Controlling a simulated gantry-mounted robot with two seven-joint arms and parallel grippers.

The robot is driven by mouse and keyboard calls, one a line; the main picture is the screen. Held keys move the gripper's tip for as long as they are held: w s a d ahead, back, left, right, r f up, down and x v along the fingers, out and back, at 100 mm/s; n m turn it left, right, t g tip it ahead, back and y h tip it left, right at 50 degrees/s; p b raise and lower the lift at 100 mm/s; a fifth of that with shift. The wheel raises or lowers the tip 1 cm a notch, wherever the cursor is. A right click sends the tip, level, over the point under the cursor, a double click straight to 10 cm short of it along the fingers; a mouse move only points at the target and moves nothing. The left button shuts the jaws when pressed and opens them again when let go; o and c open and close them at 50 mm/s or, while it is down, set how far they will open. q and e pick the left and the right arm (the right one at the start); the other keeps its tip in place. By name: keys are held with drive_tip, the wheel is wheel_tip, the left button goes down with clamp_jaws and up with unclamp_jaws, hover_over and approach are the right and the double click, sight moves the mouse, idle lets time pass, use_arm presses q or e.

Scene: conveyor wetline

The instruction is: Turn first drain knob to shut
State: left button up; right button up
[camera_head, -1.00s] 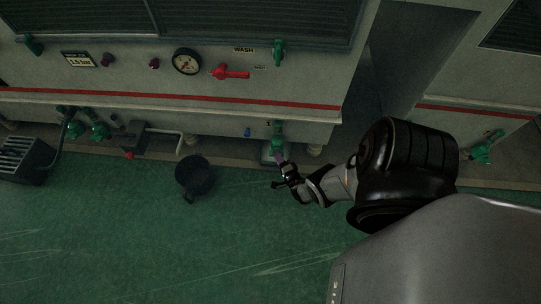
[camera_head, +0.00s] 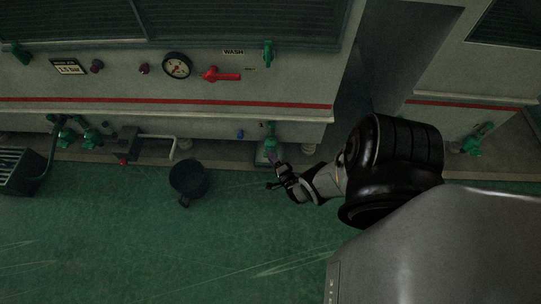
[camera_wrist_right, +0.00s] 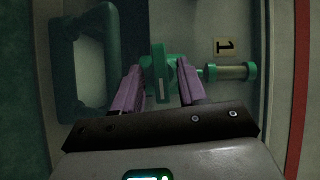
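The first drain valve (camera_head: 270,143) is green and sits low on the machine front, above the floor. In the right wrist view its green knob (camera_wrist_right: 160,74) has a flat handle with a pale mark, next to a label plate reading 1 (camera_wrist_right: 225,47). My right gripper (camera_head: 273,160) reaches it from below in the head view. In the wrist view its purple fingers (camera_wrist_right: 157,82) are apart, one on each side of the handle, with visible gaps. I cannot tell how deep the handle sits between them. My left gripper is not in view.
A dark bucket (camera_head: 188,180) stands on the green floor left of the gripper. A red-handled wash valve (camera_head: 222,75) and a gauge (camera_head: 176,66) are higher on the panel. Another green valve (camera_head: 474,141) is at right. The front floor is clear.

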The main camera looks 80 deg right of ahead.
drive_tip(key=shift+p+v, duration=0.45)
drive_tip(key=shift+v, duration=0.35)
drive_tip(key=shift+p+v, duration=0.65)
drive_tip(key=shift+v, duration=2)
drive_tip(key=shift+r, duration=0.1)
